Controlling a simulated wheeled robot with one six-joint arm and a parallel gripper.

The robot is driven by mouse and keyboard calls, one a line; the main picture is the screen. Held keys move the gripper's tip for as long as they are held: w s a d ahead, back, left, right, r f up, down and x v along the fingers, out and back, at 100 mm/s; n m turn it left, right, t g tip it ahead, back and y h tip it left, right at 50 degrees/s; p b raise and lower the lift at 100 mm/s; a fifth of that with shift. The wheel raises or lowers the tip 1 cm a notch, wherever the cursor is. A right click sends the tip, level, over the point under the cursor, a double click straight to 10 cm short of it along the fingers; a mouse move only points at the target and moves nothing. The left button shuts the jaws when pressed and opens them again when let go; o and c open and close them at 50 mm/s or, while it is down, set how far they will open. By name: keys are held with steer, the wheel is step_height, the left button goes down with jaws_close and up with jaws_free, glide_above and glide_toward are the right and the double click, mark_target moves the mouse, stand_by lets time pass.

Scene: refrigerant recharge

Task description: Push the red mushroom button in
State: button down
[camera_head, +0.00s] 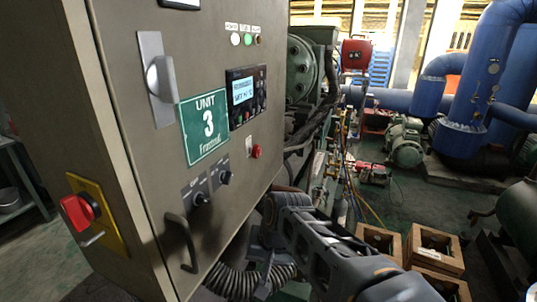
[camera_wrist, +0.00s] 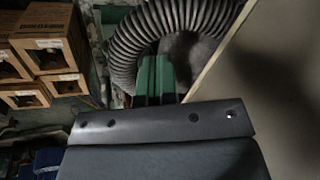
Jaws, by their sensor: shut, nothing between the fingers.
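The red mushroom button (camera_head: 256,151) sits on the front of the grey cabinet (camera_head: 135,150), right of the green UNIT 3 sign, and stands out a little from the panel. My gripper (camera_head: 271,208) is below it and slightly to the right, near the cabinet's right edge and apart from the button. In the wrist view, a dark grey part of my gripper (camera_wrist: 160,125) fills the lower middle. The button does not show there.
A red rotary switch (camera_head: 78,211) on a yellow plate is on the cabinet's side. Two black knobs (camera_head: 213,187) and a door handle (camera_head: 181,242) stick out from its front. A corrugated hose (camera_head: 236,281) runs below. Wooden crates (camera_head: 437,250) stand at lower right.

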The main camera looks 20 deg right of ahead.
steer(key=w+d+r+m+y, duration=0.35)
steer(key=w+m, duration=0.25)
steer(key=m, duration=0.2)
steer(key=m+t+y+b, duration=0.1)
steer(key=m+t+y, duration=0.75)
steer(key=m, duration=0.45)
glide_toward(260, 152)
steer(key=v, duration=0.7)
steer(key=shift+w+a, duration=0.1)
steer(key=shift+a, duration=0.1)
steer(key=p+x, duration=0.1)
steer(key=x, duration=1.3)
steer(key=shift+w, duration=0.15)
